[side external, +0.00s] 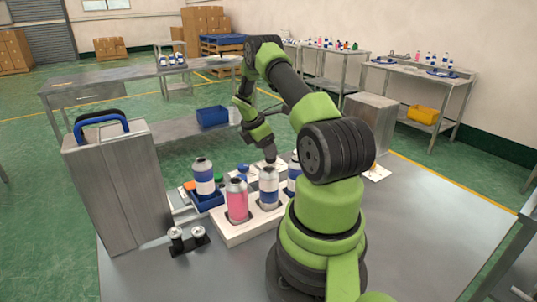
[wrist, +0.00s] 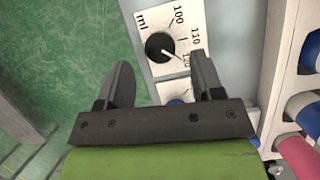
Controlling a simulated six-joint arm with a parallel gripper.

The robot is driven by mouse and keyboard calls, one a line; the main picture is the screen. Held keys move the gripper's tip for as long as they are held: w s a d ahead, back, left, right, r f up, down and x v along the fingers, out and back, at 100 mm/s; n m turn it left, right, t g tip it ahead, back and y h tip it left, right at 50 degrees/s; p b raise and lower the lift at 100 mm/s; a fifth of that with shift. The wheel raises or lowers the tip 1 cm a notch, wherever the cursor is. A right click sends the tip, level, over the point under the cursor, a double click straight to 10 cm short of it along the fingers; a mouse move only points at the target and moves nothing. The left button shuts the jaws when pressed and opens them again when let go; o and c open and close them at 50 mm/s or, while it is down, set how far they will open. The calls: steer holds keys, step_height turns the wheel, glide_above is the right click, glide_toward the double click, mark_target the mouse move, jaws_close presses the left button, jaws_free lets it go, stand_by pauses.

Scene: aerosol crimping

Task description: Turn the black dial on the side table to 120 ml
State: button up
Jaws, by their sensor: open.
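The black dial (wrist: 159,46) shows in the wrist view on a white plate marked "ml", with 100, 110 and 120 around its right side. A short white mark on the dial points to the lower right, roughly toward 120; the exact reading is too small to tell. My gripper (wrist: 161,75) is open and empty, its two fingers apart, with the dial beyond and between them in the picture. In the side view my gripper (side external: 266,150) points down behind the bottles; I cannot make out the dial there.
A white rack (side external: 222,238) holds a pink bottle (side external: 237,203) and blue-and-white bottles (side external: 268,188). A metal cabinet (side external: 118,185) stands left. In the wrist view, bottles lie close on the right (wrist: 300,155); green floor (wrist: 60,60) is left.

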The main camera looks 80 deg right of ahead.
steer(key=shift+x, duration=1.45)
steer(key=c, duration=0.9)
steer(key=shift+m, duration=0.7)
steer(key=shift+c, duration=0.2)
steer(key=shift+y, duration=0.3)
steer(key=o, duration=0.9)
steer(key=shift+o, duration=0.2)
steer(key=shift+w+r, duration=0.1)
steer(key=v, duration=0.9)
steer(key=shift+w+r, duration=0.15)
steer(key=shift+r, duration=0.15)
